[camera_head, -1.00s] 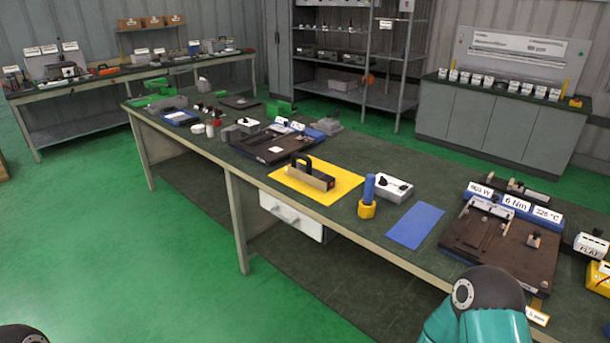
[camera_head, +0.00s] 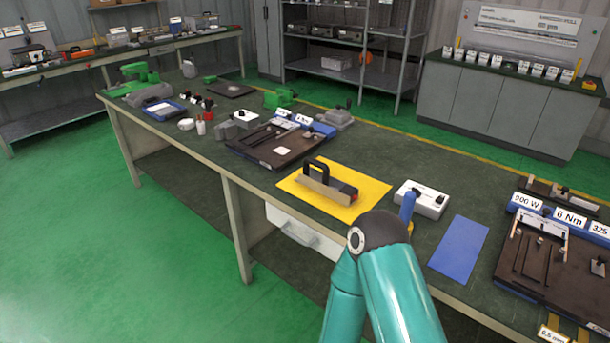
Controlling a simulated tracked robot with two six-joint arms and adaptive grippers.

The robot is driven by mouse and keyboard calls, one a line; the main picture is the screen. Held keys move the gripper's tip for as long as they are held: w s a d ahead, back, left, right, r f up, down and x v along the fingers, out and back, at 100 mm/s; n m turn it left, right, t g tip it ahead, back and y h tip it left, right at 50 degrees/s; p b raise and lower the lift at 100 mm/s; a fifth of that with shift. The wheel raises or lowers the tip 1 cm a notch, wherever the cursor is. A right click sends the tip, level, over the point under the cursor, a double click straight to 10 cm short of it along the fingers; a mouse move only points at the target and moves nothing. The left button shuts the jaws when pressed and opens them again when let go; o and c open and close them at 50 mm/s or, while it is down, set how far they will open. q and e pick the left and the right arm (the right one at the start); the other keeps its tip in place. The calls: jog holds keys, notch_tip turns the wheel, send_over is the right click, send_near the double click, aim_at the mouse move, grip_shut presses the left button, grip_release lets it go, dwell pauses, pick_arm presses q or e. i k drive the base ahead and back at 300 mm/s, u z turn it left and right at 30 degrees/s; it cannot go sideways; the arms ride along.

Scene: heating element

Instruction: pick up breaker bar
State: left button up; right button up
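I cannot make out a breaker bar with certainty in the head view. On the long dark green workbench (camera_head: 395,155), a metal block tool with a black handle (camera_head: 326,184) lies on a yellow mat (camera_head: 362,196). A blue upright handle (camera_head: 407,206) stands right of it, its base hidden behind my teal arm. A white box with a black knob (camera_head: 422,199) and a bare blue mat (camera_head: 459,247) are further right. My teal arm rises from the bottom edge in front of the bench. Neither gripper is in view, so their states do not show.
A brown plate fixture with white labels (camera_head: 545,258) fills the bench's right end. Another dark fixture (camera_head: 272,146) sits left of the yellow mat. A grey drawer (camera_head: 290,234) hangs under the bench front. Green floor (camera_head: 150,270) is clear at left.

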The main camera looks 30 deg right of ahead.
aim_at(341, 192)
jog(key=z, duration=0.15)
jog(key=i, duration=0.75)
jog(key=z, duration=0.6)
